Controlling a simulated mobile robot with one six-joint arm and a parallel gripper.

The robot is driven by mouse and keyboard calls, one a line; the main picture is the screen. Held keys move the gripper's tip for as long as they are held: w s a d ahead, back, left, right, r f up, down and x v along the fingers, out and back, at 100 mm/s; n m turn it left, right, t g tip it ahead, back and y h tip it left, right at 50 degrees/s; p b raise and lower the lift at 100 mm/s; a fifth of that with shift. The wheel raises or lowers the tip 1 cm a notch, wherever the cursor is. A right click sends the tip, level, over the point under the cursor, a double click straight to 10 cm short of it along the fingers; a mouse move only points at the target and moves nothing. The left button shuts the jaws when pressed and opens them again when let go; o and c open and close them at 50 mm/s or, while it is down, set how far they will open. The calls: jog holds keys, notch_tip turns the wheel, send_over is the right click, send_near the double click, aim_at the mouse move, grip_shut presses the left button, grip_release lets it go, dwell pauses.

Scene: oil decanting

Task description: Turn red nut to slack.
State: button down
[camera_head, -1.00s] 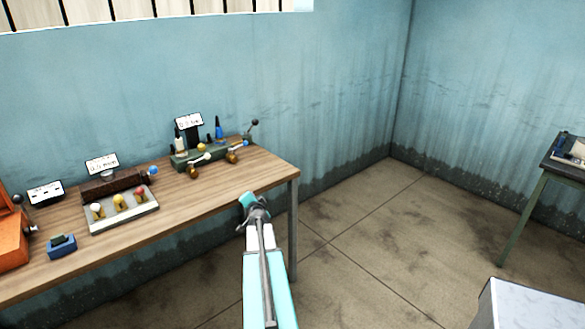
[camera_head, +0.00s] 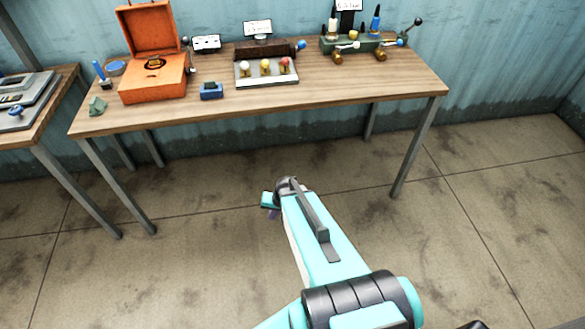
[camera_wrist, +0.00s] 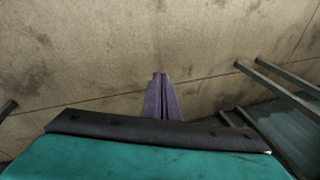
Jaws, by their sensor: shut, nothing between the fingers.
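I cannot pick out a red nut for certain. A small red-topped piece (camera_head: 285,63) stands at the right end of a light tray (camera_head: 268,81) on the wooden table, beside a yellow one and a white one. My gripper (camera_head: 273,214) is below and in front of the table, over the floor, well apart from everything on it. In the wrist view its purple fingers (camera_wrist: 160,78) are together with nothing between them. The wrist view shows floor and some metal legs, none of the table's objects.
The wooden table (camera_head: 350,88) carries an open orange case (camera_head: 152,80), a small blue device (camera_head: 210,90), a dark brown block (camera_head: 265,49) and a green fixture with levers (camera_head: 345,45). Another table (camera_head: 55,110) stands at the left. The floor (camera_head: 180,270) in front is clear.

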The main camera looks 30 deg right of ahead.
jog(key=s+a+f+n+g, duration=0.1)
jog(key=s+a+n+g, duration=0.1)
jog(key=s, duration=0.7)
jog(key=s+a+f+n+g+h, duration=0.1)
jog(key=s+a+f+n+g, duration=0.1)
jog(key=s+a, duration=0.5)
jog(key=s+a+f+n+g, duration=0.2)
jog(key=s+a+n+g, duration=0.1)
jog(key=s, duration=0.7)
jog(key=shift+s+a+g, duration=0.3)
jog(key=shift+a+g, duration=0.6)
